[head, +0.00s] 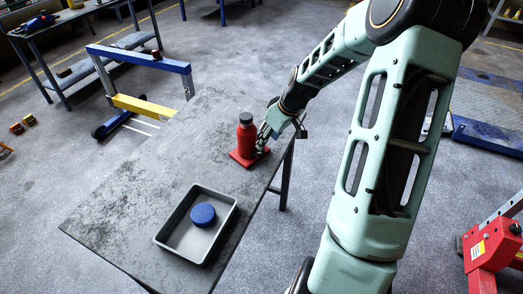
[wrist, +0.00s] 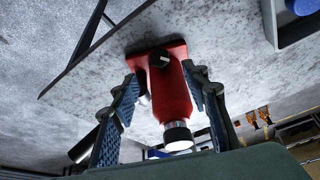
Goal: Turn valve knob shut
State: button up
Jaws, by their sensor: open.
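A red jack (head: 246,138) with a dark top stands upright on its red base plate near the table's far right edge. In the wrist view the red jack body (wrist: 174,95) lies between my fingers. A round black valve knob (wrist: 159,58) sits low on the body, near the base plate, facing the camera. My gripper (head: 265,136) is at the right side of the jack. In the wrist view my gripper (wrist: 162,76) is open, one finger on each side of the jack, fingertips near the knob's level. I cannot tell whether a finger touches the body.
A grey tray (head: 163,238) holding a blue disc (head: 203,214) stands on the front part of the table (head: 120,215). The table's left side is clear. A blue and yellow frame (head: 140,104) stands on the floor beyond. A red machine (head: 490,250) stands at right.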

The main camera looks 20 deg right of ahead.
aim_at(262, 152)
jog(key=x, duration=0.8)
jog(key=shift+f+p, duration=0.3)
grip_shut()
jog(key=shift+d+m, duration=0.1)
jog(key=shift+m, duration=0.2)
jog(key=m+y+b, duration=0.1)
jog(key=m, duration=0.1)
jog(key=m+y+b, duration=0.1)
jog(key=m, duration=0.2)
jog(key=shift+w+d+f+g+b, duration=0.1)
jog(key=shift+d+f+g+b, duration=0.1)
jog(key=shift+g+b, duration=0.1)
jog(key=m+y+b, duration=0.2)
jog(key=m, duration=0.2)
jog(key=shift+d+m, duration=0.1)
jog(key=shift+m, duration=0.3)
jog(key=shift+r, duration=0.1)
